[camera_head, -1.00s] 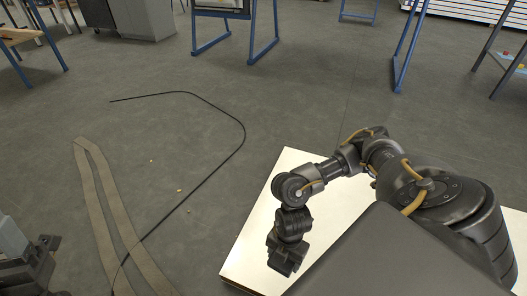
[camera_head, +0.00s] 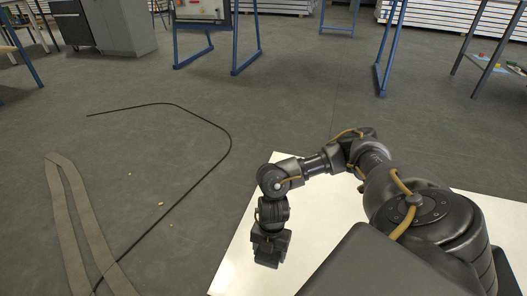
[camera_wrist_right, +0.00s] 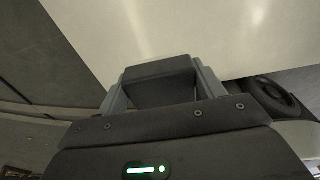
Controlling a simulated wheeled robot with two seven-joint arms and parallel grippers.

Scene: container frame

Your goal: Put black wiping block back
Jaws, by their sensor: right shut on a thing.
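The black wiping block (camera_wrist_right: 160,80) is a dark block between the two grey fingers in the right wrist view. My right gripper (camera_head: 268,258) is shut on it and points down over the white table top (camera_head: 238,268). The gap between block and table cannot be judged. In the head view the block cannot be told apart from the dark gripper. My left gripper is out of view.
The white table top also fills the upper part of the right wrist view (camera_wrist_right: 230,35) and looks bare. A black cable (camera_head: 228,150) and a beige strap (camera_head: 62,200) lie on the grey floor. Blue-legged stands (camera_head: 256,40) are farther back.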

